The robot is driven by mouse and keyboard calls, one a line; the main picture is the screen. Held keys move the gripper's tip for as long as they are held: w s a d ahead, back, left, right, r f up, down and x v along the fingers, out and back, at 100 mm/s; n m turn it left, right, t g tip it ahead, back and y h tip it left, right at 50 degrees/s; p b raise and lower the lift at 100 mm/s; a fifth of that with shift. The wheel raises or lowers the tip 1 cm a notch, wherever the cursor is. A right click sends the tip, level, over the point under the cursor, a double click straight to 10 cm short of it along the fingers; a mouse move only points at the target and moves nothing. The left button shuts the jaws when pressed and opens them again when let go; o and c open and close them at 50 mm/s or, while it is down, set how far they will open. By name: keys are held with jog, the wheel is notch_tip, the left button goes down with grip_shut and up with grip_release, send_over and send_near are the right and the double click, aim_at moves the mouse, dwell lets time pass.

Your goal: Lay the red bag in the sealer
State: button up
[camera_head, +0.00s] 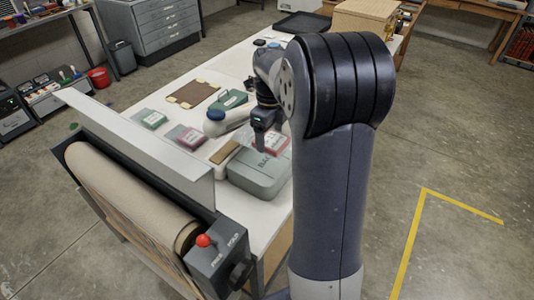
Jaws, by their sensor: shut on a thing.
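The sealer appears to be the grey box with lettering on its front (258,178), standing on the white table's near right part. My gripper (262,142) is above it, its fingers pointing down. It is shut on a clear bag with red in it, the red bag (281,146), which shows just right of the fingers over the back of the sealer. Whether the bag touches the sealer I cannot tell. My arm hides part of the sealer's right side and what lies behind it.
A roller unit (135,190) with a red knob (203,240) stands in front.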

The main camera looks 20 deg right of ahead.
aim_at(270, 163)
notch_tip(270, 163, down, 8)
jog(key=shift+r+p, duration=0.2)
jog(key=shift+p, duration=0.1)
jog(key=shift+f, duration=0.1)
jog(key=o, duration=1.1)
jog(key=shift+c, duration=0.2)
notch_tip(270, 163, up, 12)
jog(key=shift+r+b, duration=0.1)
jog(key=shift+b, duration=0.35)
